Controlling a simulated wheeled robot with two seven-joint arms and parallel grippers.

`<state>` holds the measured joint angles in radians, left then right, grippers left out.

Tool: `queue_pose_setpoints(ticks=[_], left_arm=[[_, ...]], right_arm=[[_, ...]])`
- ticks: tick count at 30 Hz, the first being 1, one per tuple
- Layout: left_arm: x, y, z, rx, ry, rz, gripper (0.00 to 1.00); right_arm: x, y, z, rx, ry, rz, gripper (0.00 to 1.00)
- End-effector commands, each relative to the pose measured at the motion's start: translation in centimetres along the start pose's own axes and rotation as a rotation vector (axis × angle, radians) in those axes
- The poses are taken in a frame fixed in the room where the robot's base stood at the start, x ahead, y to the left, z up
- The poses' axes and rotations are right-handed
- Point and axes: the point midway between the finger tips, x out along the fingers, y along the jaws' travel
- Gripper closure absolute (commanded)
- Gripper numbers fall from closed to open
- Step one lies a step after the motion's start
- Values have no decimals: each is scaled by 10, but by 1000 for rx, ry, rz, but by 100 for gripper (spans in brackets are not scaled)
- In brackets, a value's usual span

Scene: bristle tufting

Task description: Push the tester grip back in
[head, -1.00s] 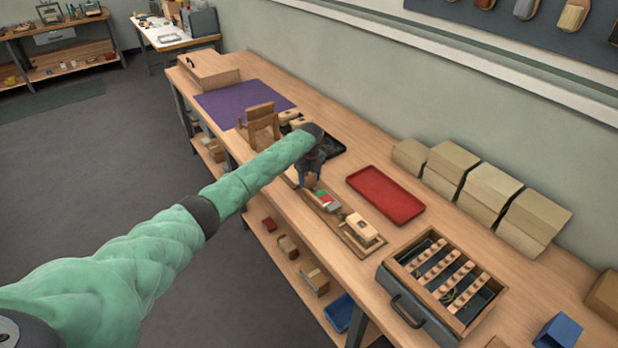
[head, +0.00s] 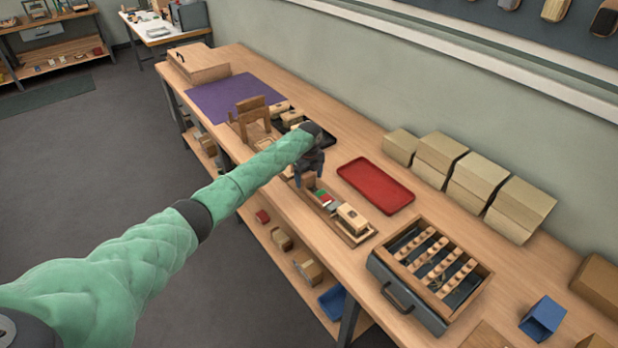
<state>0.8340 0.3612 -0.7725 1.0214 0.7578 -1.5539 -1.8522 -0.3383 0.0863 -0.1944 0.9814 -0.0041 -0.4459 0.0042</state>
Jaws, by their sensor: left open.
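The tester is a long, low wooden board (head: 357,239) on the bench, with a small red, green and white part (head: 326,199) and a cream-topped wooden block (head: 352,219) on it. A small brown wooden piece (head: 308,181), which looks like the tester grip, stands at its far left end. My left gripper (head: 307,177) points down at this piece, with its dark fingers open. The fingers partly hide the piece, and I cannot tell whether they touch it. My right gripper is out of view.
A red tray (head: 376,186) lies right of the tester. A wooden-framed box with bristled strips (head: 388,279) stands nearer. A wooden stand (head: 251,115) and a purple mat (head: 222,101) lie beyond the gripper. Cardboard-coloured blocks (head: 478,177) line the wall.

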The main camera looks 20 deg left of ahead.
Motion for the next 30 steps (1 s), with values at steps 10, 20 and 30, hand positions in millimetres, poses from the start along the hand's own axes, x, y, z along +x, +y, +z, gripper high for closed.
queue_pose_setpoints(ticks=[10,20,30], left_arm=[[-39,-1,0,1,-1,-2,22],[-72,-2,-1,1,-1,0,22],[-77,-2,-1,1,-1,1,22]], right_arm=[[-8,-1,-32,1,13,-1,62],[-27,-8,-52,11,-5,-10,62],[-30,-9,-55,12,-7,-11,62]])
